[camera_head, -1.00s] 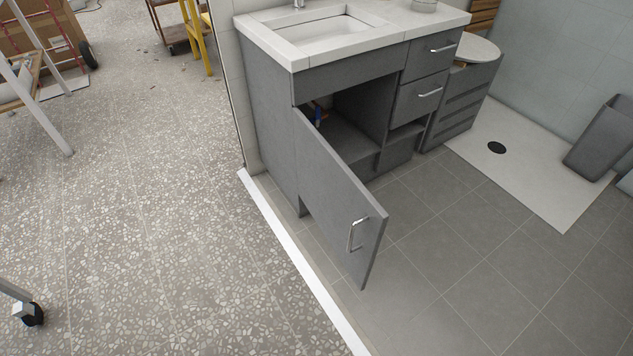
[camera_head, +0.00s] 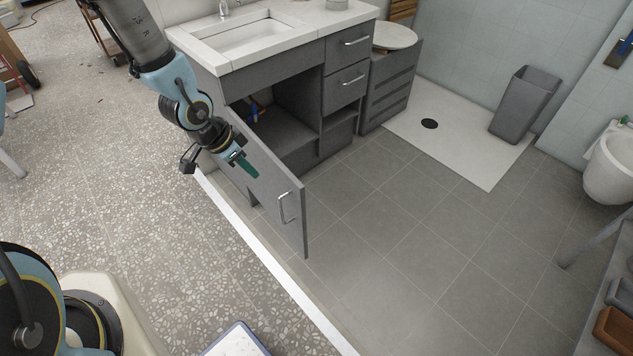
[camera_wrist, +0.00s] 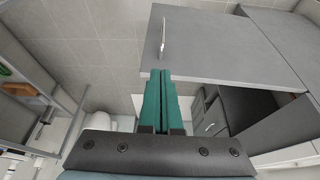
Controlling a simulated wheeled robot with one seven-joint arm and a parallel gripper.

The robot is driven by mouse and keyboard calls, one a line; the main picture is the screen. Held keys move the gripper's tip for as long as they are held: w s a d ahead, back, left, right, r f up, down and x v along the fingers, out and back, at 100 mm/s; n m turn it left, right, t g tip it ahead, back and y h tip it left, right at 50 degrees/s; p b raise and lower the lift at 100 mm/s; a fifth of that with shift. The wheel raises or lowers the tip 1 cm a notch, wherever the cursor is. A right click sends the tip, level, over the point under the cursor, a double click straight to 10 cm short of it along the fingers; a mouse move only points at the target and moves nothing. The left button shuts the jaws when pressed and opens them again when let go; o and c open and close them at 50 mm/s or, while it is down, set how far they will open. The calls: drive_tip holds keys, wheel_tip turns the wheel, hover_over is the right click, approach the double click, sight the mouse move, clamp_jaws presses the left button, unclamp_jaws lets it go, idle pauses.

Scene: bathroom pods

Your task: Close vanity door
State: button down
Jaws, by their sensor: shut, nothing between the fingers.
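The grey vanity door (camera_head: 268,190) stands wide open, swung out from the left side of the vanity (camera_head: 290,75). Its metal bar handle (camera_head: 283,207) is near the free edge. The door also fills the upper right of the wrist view (camera_wrist: 215,48), with its handle (camera_wrist: 163,38) there. My gripper (camera_head: 246,168) has green fingers, pressed together and empty. In the head view it is at the door's upper edge; I cannot tell whether it touches. In the wrist view the fingertips (camera_wrist: 161,74) are close to the door's edge. The open compartment (camera_head: 275,115) shows dark shelves inside.
A white sill strip (camera_head: 270,258) runs along the floor left of the door. The tiled floor (camera_head: 400,240) right of the door is clear. A grey bin (camera_head: 523,105) and a toilet (camera_head: 612,165) stand farther right.

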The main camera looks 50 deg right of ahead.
drive_tip(key=p, duration=0.4)
hover_over(285, 180)
drive_tip(key=s+a, duration=0.3)
drive_tip(key=s, duration=0.1)
drive_tip(key=shift+w+f, duration=0.1)
drive_tip(key=shift+f, duration=4.65)
drive_tip(key=shift+d, duration=0.1)
